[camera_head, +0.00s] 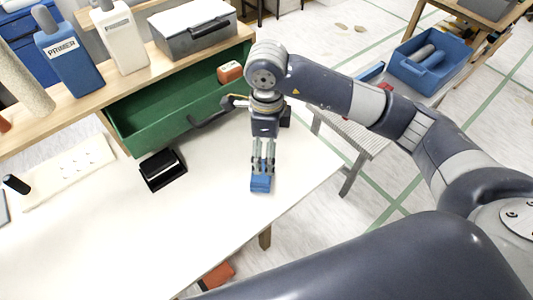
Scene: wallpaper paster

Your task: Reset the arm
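My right arm comes in from the right, and its gripper (262,168) points down over the white table (110,235) near its right edge. Its two fingers are a little apart, with their tips at the top of a small blue block (261,184). I cannot tell whether they grip the block or only stand over it. My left gripper is not in view.
An open green drawer (165,118) sits behind the table, with an orange box (229,71) in it. A black holder (162,170) lies left of the gripper. Primer bottles (72,68) and a grey toolbox (193,28) stand on the shelf. A blue bin (430,62) is at the right.

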